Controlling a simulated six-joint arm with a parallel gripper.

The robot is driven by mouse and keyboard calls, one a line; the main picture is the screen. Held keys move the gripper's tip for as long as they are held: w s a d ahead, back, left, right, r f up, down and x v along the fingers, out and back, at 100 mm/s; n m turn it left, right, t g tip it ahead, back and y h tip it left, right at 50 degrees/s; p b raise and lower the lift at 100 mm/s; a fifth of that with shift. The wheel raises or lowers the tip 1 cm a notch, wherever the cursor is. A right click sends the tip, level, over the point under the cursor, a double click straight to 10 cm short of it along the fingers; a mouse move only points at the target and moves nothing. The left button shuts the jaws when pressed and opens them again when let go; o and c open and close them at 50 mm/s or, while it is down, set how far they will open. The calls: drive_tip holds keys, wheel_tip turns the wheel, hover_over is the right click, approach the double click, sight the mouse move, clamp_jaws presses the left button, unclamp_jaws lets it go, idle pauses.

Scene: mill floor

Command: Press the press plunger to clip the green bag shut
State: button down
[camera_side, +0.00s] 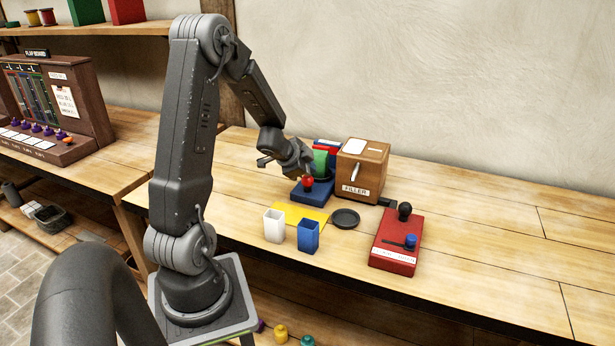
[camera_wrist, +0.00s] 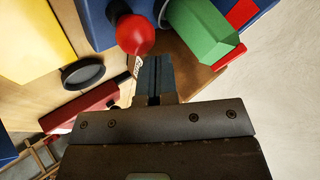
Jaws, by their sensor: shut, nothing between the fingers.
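The press (camera_side: 312,194) is a blue block with a red ball-topped plunger (camera_side: 308,181). In the wrist view the red plunger (camera_wrist: 135,34) stands close to my fingertips at upper left, beside the blue press body (camera_wrist: 95,27). The green bag (camera_side: 320,160) is upright behind the plunger, partly hidden by my wrist; it also shows in the wrist view (camera_wrist: 200,35). My gripper (camera_side: 307,170) is shut and empty, just above and beside the red knob. Its fingers point at the press in the wrist view (camera_wrist: 154,78). I cannot tell whether they touch the knob.
A wooden filler box (camera_side: 365,172) stands right of the press. A red lever box (camera_side: 396,244) is at right. The far right bench is clear.

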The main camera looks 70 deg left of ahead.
drive_tip(key=shift+r, duration=0.55)
drive_tip(key=shift+r, duration=0.1)
drive_tip(key=shift+r, duration=2.45)
drive_tip(key=d+r+n+y, duration=0.4)
drive_tip(key=d+r, duration=0.6)
drive_tip(key=d, duration=0.2)
drive_tip(key=s+d+g+h, duration=0.1)
drive_tip(key=s+d+h, duration=0.2)
drive_tip(key=s+d, duration=0.3)
drive_tip(key=s+d+g+h, duration=0.2)
drive_tip(key=s+d+h, duration=0.2)
drive_tip(key=d, duration=1.1)
drive_tip(key=s, duration=0.3)
drive_tip(key=shift+s+n, duration=0.25)
drive_tip(key=shift+n, duration=0.15)
